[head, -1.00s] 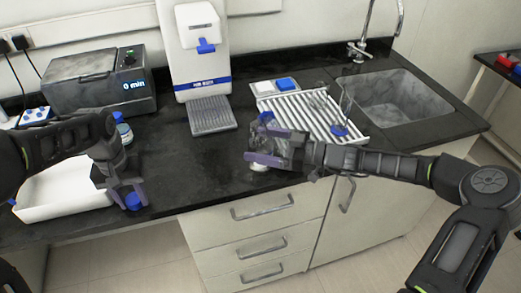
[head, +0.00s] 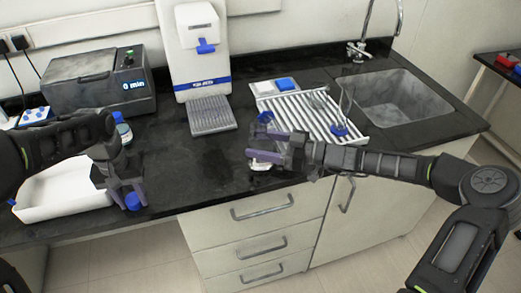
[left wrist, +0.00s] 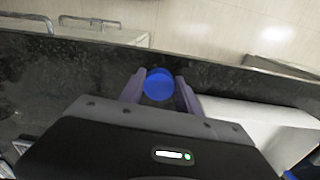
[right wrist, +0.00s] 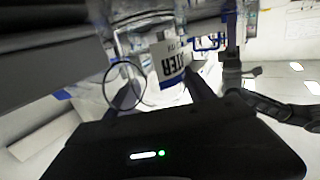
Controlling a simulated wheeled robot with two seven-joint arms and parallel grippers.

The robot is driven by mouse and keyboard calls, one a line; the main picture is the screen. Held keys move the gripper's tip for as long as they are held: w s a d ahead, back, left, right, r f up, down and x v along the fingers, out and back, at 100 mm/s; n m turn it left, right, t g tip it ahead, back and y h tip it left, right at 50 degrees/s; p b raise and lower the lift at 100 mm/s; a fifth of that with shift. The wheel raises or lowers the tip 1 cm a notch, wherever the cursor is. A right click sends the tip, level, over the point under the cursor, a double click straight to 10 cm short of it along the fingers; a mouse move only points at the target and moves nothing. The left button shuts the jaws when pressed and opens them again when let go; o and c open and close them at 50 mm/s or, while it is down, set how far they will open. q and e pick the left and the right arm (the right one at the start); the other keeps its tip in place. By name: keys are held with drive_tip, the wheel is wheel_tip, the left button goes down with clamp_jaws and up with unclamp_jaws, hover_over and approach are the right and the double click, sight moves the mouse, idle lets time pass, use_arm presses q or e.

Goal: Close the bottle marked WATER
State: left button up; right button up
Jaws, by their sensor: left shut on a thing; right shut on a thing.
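The cap shows as a round blue disc in the left wrist view (left wrist: 158,85). Cap and bottle are well apart.
A white tray (head: 62,212) lies beside my left gripper, with a blue-capped container (head: 123,130) behind it. A white dispenser (head: 203,60), grey heater box (head: 100,85), drying rack (head: 305,108) and sink (head: 400,105) stand further back. The counter between my grippers is clear.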

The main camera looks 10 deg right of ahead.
sight(260, 129)
clamp_jaws()
drive_tip(key=shift+r, duration=0.15)
